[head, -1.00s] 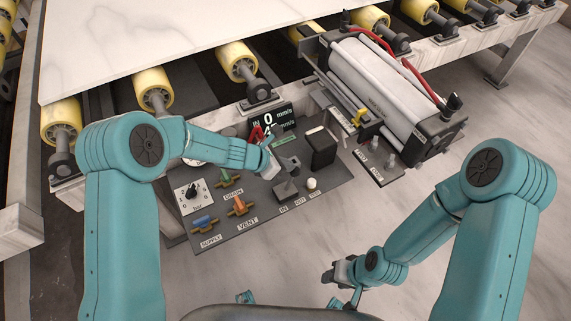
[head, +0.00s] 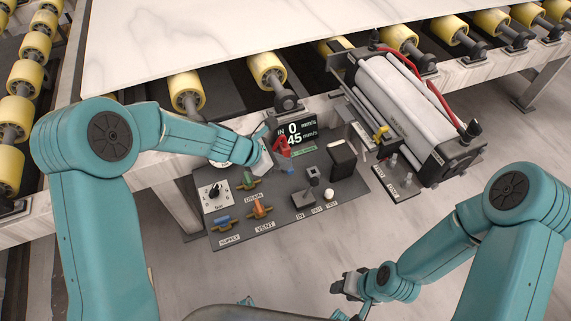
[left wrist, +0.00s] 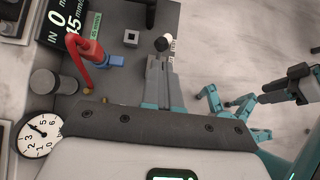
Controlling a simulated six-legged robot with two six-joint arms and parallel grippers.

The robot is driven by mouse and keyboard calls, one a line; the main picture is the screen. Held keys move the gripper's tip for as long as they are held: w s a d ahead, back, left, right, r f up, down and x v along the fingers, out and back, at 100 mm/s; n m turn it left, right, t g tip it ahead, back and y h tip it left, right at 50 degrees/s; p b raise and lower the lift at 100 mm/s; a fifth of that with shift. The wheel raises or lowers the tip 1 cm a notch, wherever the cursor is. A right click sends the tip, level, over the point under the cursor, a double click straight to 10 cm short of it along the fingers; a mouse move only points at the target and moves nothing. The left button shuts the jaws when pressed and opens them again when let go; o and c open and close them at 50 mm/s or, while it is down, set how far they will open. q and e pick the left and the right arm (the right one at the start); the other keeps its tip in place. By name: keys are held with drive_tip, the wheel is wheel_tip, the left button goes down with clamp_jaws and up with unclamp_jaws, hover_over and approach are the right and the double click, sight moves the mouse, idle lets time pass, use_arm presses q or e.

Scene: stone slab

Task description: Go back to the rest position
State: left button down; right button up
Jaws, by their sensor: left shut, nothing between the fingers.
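My left arm reaches in from the left over the dark control panel (head: 231,234). My left gripper (head: 268,160) is above the panel's back part, close to the red lever (head: 281,146) in the picture. In the left wrist view its fingers (left wrist: 158,66) are together with nothing between them, pointing toward a white knob (left wrist: 161,44). Whether it touches anything below is not clear. My right gripper (head: 349,285) hangs low over the floor, clear of the panel.
The panel carries valve handles, a black box (head: 342,158), a square-topped lever (head: 312,176) and a speed display (head: 295,133). A roller unit (head: 405,115) with red hoses stands to the right. A white slab (head: 200,45) lies on yellow rollers behind.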

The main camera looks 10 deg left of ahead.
use_arm(q)
drive_tip(key=shift+s+a+r, duration=0.1)
idle(0.3)
drive_tip(key=s+a+f+m+g+y, duration=0.1)
drive_tip(key=s+f+m+g, duration=0.1)
drive_tip(key=s+f+m, duration=0.6)
drive_tip(key=s+a+f+m+g+y, duration=0.2)
drive_tip(key=s+f+m, duration=0.6)
drive_tip(key=s+m, duration=0.6)
drive_tip(key=s, duration=0.3)
drive_tip(key=shift+s+f, duration=0.35)
